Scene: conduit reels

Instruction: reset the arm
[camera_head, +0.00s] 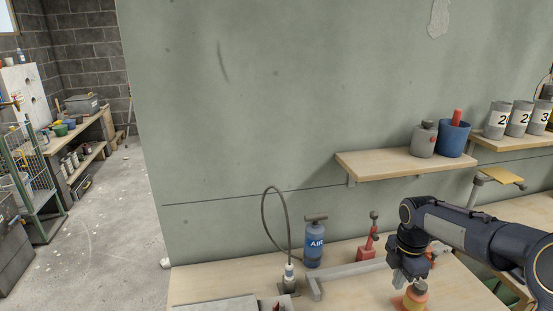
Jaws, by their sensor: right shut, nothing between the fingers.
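My right arm (460,228) comes in from the right edge above the workbench. My right gripper (402,282) points down at its end, shut and empty, just above and beside an orange and yellow object (416,294) on the bench. I cannot tell whether the two touch. My left gripper is not in view.
The workbench (205,284) holds a blue AIR bottle (315,246), a looped cable (264,215), a red tool (368,248) and a grey bar (345,271). A wall shelf (375,165) carries a grey canister (424,140) and a blue cup (453,142). Open floor (110,225) lies left.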

